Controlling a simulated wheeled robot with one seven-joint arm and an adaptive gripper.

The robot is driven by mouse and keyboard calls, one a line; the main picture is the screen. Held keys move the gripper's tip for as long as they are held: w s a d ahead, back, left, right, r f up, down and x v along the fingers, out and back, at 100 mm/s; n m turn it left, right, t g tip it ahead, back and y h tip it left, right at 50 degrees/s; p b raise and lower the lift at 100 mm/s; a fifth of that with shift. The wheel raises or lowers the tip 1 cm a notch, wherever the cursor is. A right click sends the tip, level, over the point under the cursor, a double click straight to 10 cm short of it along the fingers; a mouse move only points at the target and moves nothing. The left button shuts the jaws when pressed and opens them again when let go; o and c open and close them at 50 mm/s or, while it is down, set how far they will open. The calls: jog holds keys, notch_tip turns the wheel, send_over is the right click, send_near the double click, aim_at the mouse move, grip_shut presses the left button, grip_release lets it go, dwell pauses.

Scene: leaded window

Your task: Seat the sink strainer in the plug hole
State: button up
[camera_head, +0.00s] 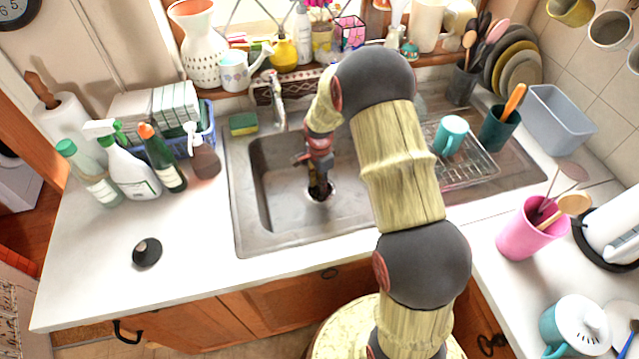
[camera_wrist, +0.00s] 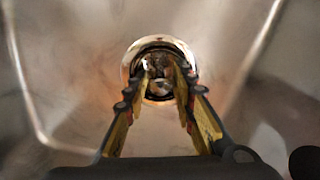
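My gripper (camera_wrist: 160,82) points down into the sink basin (camera_head: 278,205), its fingertips over the plug hole. In the wrist view its two fingers stand apart, one on each side of the hole's middle. A shiny round metal rim (camera_wrist: 130,66) surrounds the fingertips; the rim also shows in the head view (camera_head: 330,192). Shiny metal shows inside the rim, between the fingertips. I cannot tell whether it is the sink strainer or the drain itself, or whether the fingers touch it. The fingers hide part of the hole.
A black disc with a knob (camera_head: 147,252) lies on the left counter. Bottles (camera_head: 133,175) stand left of the sink, a sponge (camera_head: 243,124) behind it. The tap (camera_head: 277,100) rises behind the basin. A teal mug (camera_head: 450,135) sits on the drying rack at right.

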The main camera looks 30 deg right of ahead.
jog(key=shift+o, duration=0.7)
jog(key=shift+r, duration=0.1)
notch_tip(320, 180, up, 12)
jog(key=p, duration=0.4)
notch_tip(320, 180, up, 12)
jog(key=f+n+t, duration=0.1)
jog(key=n, duration=0.3)
send_over(319, 183)
jog(key=s+a, duration=0.3)
jog(key=s, duration=0.1)
jog(key=s+a+r+n+t, duration=0.2)
jog(key=s+a+r+n, duration=0.2)
jog(key=s, duration=0.8)
jog(key=s+a+r+n+t, duration=0.2)
jog(key=s+a+r+n, duration=0.2)
jog(key=s+r+n, duration=0.5)
jog(key=s+r, duration=0.2)
jog(key=s, duration=0.1)
jog(key=shift+s+a+r+t, duration=0.2)
jog(key=shift+r+t, duration=0.1)
jog(key=shift+r, duration=0.1)
jog(key=shift+w+a, duration=0.1)
jog(key=shift+c, duration=0.5)
